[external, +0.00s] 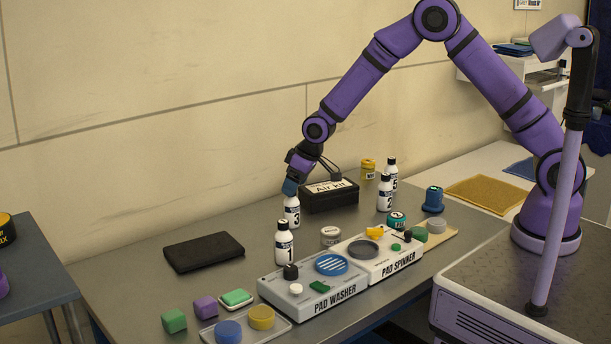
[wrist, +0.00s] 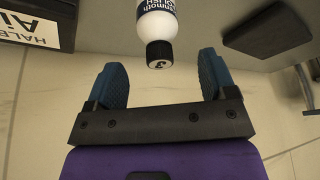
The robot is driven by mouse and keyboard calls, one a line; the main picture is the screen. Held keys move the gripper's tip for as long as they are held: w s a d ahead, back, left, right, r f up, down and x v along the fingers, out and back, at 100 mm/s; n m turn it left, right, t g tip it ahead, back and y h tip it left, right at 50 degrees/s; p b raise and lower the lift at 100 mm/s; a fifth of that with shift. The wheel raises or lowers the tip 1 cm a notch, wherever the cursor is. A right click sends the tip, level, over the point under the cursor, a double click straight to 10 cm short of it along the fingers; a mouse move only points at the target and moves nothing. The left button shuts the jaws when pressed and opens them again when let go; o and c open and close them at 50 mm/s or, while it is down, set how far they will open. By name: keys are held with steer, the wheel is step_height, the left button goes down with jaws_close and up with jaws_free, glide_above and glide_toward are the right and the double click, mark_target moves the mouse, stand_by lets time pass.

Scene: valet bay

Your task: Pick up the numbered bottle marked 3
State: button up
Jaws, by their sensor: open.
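The bottle marked 3 (external: 292,212) is white with a dark label band and stands upright on the grey table, left of the air kit box. In the wrist view its white body (wrist: 158,22) runs out of the top edge, and its black cap carries a 3. My gripper (external: 290,187) is right at the top of this bottle and hides its cap in the external view. In the wrist view my gripper (wrist: 160,62) has its two blue fingers wide apart, with the cap between the tips and a gap on both sides. The gripper holds nothing.
The bottle marked 1 (external: 284,243) stands close in front. The black air kit box (external: 330,196) is close on the right. A flat black case (external: 204,252) lies to the left. The pad washer (external: 313,290) and pad spinner (external: 382,262) fill the front. More bottles (external: 385,194) stand right.

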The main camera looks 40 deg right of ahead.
mark_target(291, 207)
steer(key=x, duration=0.5)
steer(key=shift+s+f, duration=0.1)
steer(key=c, duration=1.1)
steer(key=shift+o, duration=0.2)
